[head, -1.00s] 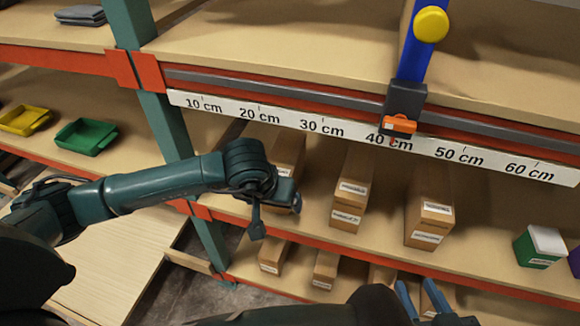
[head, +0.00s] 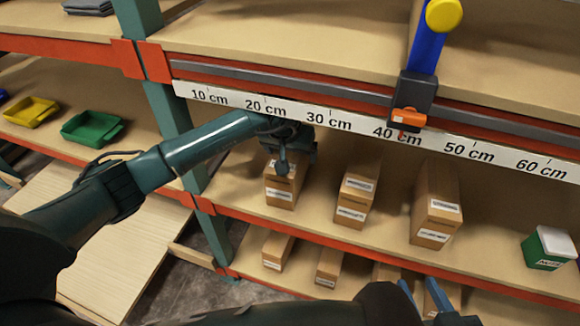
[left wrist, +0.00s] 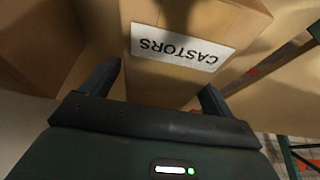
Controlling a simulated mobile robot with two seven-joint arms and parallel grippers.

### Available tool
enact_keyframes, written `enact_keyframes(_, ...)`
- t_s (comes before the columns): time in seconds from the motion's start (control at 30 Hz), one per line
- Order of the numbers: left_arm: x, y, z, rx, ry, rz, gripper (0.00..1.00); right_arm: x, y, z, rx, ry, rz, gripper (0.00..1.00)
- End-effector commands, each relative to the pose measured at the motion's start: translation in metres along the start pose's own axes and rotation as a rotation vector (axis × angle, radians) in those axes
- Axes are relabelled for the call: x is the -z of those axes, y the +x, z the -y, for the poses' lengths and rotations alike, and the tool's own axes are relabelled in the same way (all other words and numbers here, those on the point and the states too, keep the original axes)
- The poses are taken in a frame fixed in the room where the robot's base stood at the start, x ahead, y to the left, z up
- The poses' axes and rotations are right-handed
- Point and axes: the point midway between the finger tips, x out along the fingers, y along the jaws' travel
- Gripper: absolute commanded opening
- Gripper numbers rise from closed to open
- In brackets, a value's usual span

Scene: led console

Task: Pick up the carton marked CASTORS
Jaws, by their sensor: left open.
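The carton marked CASTORS (left wrist: 185,75) is a brown box with a white label, upside down in the left wrist view. In the head view the leftmost carton on the middle shelf (head: 281,192) stands below and behind my left gripper (head: 290,150), which partly covers it. In the left wrist view my left gripper (left wrist: 158,85) is open, with one finger on each side of the carton's near end. I cannot tell whether the fingers touch it. My right gripper (head: 422,296) shows blue fingers at the bottom edge, apart from each other.
Two more cartons stand to the right (head: 356,200) (head: 435,210), then a green box with a white lid (head: 548,248). A white ruler strip (head: 370,131) runs along the shelf edge above. A green upright (head: 172,110) stands left. Smaller cartons (head: 277,251) sit below.

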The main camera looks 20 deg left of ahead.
Motion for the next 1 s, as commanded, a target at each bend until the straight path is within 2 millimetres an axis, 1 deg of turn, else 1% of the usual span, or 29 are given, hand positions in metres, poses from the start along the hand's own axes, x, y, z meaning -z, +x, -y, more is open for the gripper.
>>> enact_keyframes(0.03,-0.0043,0.0077,-0.0006,0.0,-0.001,0.008,0.87,-0.0018,0.0009,0.0003,0.001,-0.002,0.001,0.36)
enact_keyframes(0.1,-0.0033,0.0097,-0.0001,0.0,0.0,0.005,0.87,-0.0016,0.0017,0.0006,0.002,-0.004,0.001,0.36)
enact_keyframes(0.37,-0.0031,0.0095,0.0,0.001,0.001,0.004,0.87,0.0,0.0028,0.0004,0.003,-0.008,-0.002,0.36)
enact_keyframes(1.0,-0.0052,0.0141,-0.0001,0.0,0.001,0.004,0.87,-0.0068,0.0038,0.0003,0.003,-0.007,0.002,0.36)
